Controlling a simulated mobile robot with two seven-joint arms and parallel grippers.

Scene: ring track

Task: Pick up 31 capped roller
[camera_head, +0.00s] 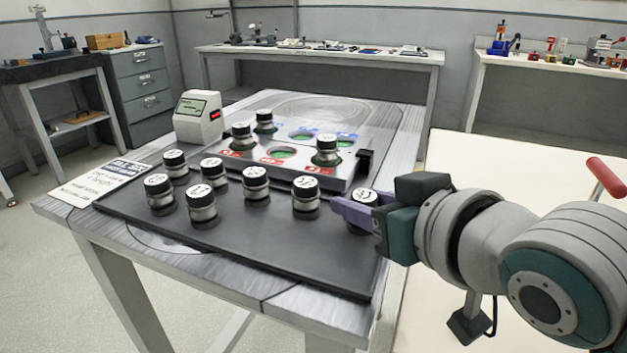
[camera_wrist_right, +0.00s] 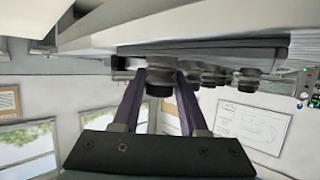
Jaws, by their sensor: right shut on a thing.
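A capped roller (camera_head: 364,197), dark with a white-topped cap, stands at the right end of the black tray (camera_head: 290,252); I cannot surely read its number. My right gripper (camera_head: 356,212) comes in from the right, its purple fingers shut on this roller and hiding its lower part. In the right wrist view, which looks upside down, the roller (camera_wrist_right: 159,86) sits between the two fingers (camera_wrist_right: 161,80). It appears still at the tray; I cannot tell whether it is lifted. My left gripper is not in view.
Several similar numbered rollers, one (camera_head: 305,196) closest, stand on the tray to the left. Behind is a metal plate (camera_head: 345,180) with holes, some holding rollers. A small display box (camera_head: 199,117) and a printed sheet (camera_head: 102,181) lie left. The tray's front is clear.

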